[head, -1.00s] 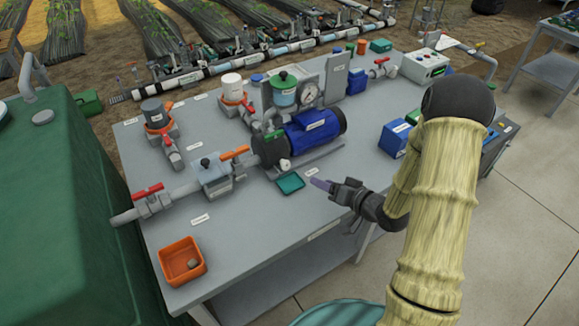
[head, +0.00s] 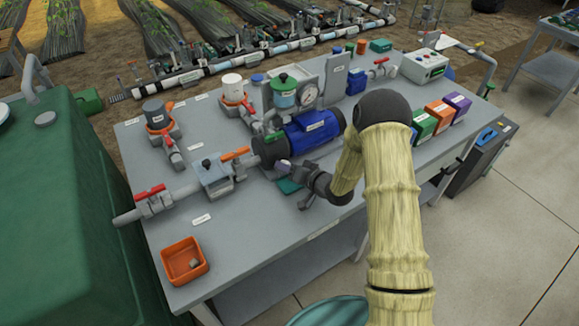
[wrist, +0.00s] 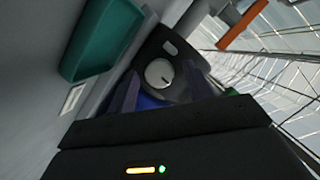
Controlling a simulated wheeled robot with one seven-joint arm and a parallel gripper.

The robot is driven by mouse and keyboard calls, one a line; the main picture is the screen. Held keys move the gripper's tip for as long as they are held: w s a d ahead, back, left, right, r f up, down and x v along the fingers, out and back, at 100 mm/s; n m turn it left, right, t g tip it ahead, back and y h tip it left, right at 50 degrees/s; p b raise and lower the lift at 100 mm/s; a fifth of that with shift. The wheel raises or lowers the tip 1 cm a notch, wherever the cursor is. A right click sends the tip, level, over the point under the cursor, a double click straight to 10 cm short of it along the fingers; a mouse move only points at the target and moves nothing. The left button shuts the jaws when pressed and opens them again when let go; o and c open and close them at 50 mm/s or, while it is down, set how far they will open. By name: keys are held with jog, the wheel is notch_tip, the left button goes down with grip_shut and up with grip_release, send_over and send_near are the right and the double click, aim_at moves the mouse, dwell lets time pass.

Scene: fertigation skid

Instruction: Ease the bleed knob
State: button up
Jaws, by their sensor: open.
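The bleed knob (wrist: 159,73) is a round, pale disc with a small dark mark, on the dark end of the pump (wrist: 172,48) in the wrist view. My gripper (wrist: 161,72) is open, its two purple-grey fingers on either side of the knob in that view. Whether they touch it I cannot tell. In the head view my gripper (head: 284,167) is at the front of the black and blue pump (head: 313,130), and its fingers hide the knob.
A teal tray (head: 289,186) lies just below my gripper; it also shows in the wrist view (wrist: 100,38). An orange valve lever (head: 236,153) is left of the pump. An orange bin (head: 184,262) stands at the bench's front left. Coloured boxes (head: 438,115) stand at right.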

jog(key=c, duration=1)
